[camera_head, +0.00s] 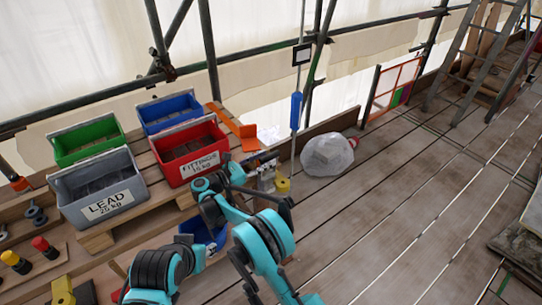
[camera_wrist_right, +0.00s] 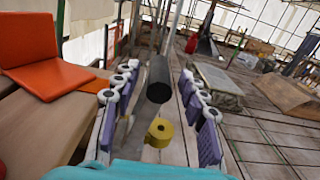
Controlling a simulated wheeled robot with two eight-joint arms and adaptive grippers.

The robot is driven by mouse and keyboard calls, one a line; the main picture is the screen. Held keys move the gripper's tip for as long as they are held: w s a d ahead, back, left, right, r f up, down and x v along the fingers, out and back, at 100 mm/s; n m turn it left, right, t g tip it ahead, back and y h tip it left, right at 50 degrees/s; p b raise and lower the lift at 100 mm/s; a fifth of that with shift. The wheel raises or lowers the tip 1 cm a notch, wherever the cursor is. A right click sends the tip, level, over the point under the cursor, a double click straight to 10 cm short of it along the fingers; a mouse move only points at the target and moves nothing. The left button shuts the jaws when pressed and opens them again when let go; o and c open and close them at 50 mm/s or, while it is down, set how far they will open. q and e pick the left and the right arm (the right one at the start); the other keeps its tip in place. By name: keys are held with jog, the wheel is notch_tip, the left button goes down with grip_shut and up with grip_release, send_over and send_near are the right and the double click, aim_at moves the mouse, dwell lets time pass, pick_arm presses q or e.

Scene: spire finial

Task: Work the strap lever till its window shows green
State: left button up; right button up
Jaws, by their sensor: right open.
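My right gripper (camera_head: 267,174) is beside the red bin's right end, at the edge of the bench; in the right wrist view its fingers (camera_wrist_right: 166,88) are spread apart. A dark cylindrical grip (camera_wrist_right: 160,78) shows between the fingers with its end towards the camera; the fingers look apart from it. I cannot tell for sure whether it is the strap lever. No green window can be made out. A yellow roll-shaped thing (camera_wrist_right: 159,132) shows below the grip, and in the head view (camera_head: 282,184) just right of the gripper. My left gripper is not seen.
Grey (camera_head: 70,185), green (camera_head: 72,150), blue (camera_head: 150,103) and red (camera_head: 168,172) bins stand left on the bench. A line with a blue sleeve (camera_head: 296,110) hangs near the gripper. A translucent wrapped bundle (camera_head: 327,155) lies right. The plank floor (camera_head: 400,200) is mostly clear.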

aim_at(271, 156)
jog(key=shift+x, duration=1.55)
grip_shut()
jog(key=s+d+m, duration=0.1)
jog(key=s+d+f+m+b, duration=0.1)
jog(key=s, duration=0.1)
jog(key=shift+d+f+m, duration=0.1)
jog(key=shift+f+m, duration=0.05)
jog(key=shift+m, duration=0.15)
grip_release()
